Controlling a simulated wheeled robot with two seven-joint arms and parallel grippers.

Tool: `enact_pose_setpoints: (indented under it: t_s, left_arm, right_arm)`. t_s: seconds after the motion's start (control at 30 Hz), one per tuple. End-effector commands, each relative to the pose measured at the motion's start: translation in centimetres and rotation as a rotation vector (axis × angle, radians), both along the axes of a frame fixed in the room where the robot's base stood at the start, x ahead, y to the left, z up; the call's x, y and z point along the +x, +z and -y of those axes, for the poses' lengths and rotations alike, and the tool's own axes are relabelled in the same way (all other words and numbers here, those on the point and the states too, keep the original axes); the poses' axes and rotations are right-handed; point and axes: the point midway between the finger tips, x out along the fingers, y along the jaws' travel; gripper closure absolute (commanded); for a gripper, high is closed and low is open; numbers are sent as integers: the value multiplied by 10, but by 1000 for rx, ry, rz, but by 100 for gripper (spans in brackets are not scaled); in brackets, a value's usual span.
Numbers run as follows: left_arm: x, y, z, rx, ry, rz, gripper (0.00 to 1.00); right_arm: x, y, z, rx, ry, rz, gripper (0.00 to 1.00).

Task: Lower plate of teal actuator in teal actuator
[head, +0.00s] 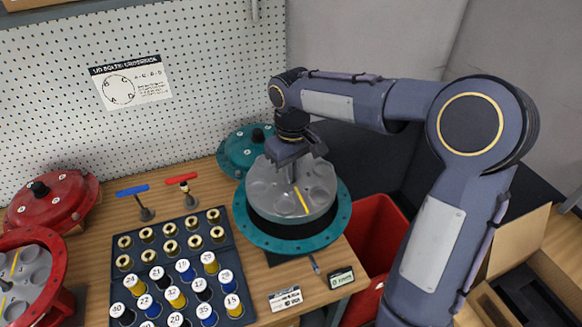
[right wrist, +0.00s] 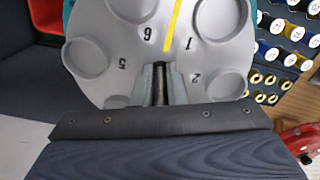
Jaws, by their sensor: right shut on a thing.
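The teal actuator (head: 333,228) is a round housing with a bolted flange, standing on the right part of the workbench. The grey plate of the teal actuator (head: 318,206), with round recesses and a yellow stripe, sits over the housing's opening. It also shows in the right wrist view (right wrist: 150,60), with numbers beside its recesses. My right gripper (head: 292,172) comes down from above and is shut on the plate's central stem, which the fingers mostly hide. A dark band shows below the plate's edge; I cannot tell whether the plate is seated. My left gripper is out of view.
A teal lid (head: 240,152) lies behind the actuator. A dark tray (head: 125,258) of numbered spools and brass pieces stands to its left. A red actuator (head: 55,250) and red lid (head: 65,200) are at far left. A red bin (head: 375,235) is at right.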

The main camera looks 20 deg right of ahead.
Motion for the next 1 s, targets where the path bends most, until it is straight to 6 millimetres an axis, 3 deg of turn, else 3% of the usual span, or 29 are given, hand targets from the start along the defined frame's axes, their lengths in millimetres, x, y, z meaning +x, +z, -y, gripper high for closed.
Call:
enact_pose_setpoints:
  t_s: [0.9,1.0]
  left_arm:
    - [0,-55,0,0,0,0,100]
    - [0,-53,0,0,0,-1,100]
  right_arm:
    - [0,-63,0,1,0,2,100]
    - [0,-61,0,1,0,3,100]
